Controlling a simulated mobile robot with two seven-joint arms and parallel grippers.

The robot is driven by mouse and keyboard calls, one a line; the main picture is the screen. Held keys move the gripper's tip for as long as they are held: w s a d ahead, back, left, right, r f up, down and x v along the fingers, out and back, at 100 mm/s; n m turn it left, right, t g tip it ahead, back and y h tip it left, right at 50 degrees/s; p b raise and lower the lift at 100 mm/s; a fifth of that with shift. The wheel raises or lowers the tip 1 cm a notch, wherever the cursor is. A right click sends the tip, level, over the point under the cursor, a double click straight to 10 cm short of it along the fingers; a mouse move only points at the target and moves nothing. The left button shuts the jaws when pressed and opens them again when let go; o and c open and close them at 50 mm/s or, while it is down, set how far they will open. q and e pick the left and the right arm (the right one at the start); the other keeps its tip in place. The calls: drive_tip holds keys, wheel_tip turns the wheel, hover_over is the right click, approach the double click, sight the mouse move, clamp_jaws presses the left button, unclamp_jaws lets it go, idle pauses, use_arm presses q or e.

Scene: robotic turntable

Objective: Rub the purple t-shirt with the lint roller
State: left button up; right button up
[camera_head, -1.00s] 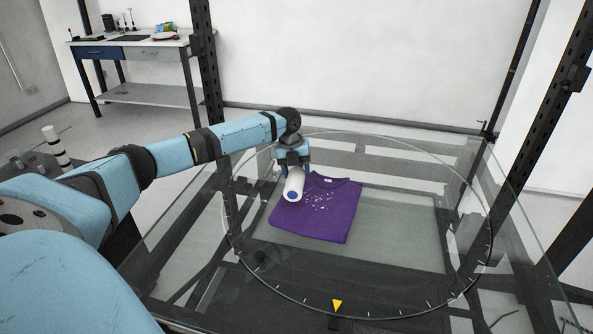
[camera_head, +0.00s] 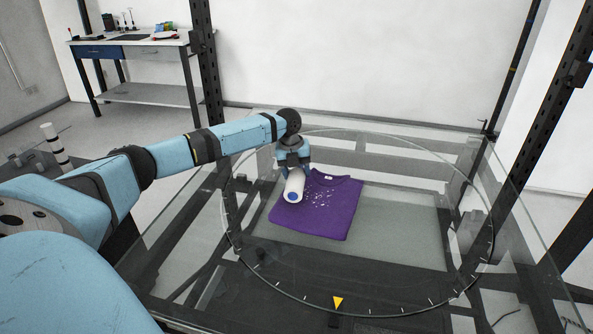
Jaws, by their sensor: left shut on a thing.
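The purple t-shirt (camera_head: 325,220) lies folded on the glass turntable (camera_head: 400,215), left of its middle. White specks dot the shirt's upper middle. My left gripper (camera_head: 292,168) points down at the shirt's upper left and is shut on the lint roller (camera_head: 293,187). The roller is a white cylinder with a blue core at its near end. It is over the upper left part of the shirt, left of most of the specks; I cannot tell whether it touches the cloth. The roller's handle is hidden by the gripper. My right gripper is not in view.
Dark metal posts (camera_head: 207,70) stand at the back left and at the right (camera_head: 545,110). A workbench (camera_head: 135,42) with small items is far back left. A yellow marker (camera_head: 338,302) is at the near rim. The turntable right of the shirt is clear.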

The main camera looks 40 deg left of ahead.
use_arm(q)
drive_tip(key=shift+f, duration=0.55)
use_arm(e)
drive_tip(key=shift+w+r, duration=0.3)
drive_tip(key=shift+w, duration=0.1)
use_arm(q)
drive_tip(key=shift+f, duration=0.2)
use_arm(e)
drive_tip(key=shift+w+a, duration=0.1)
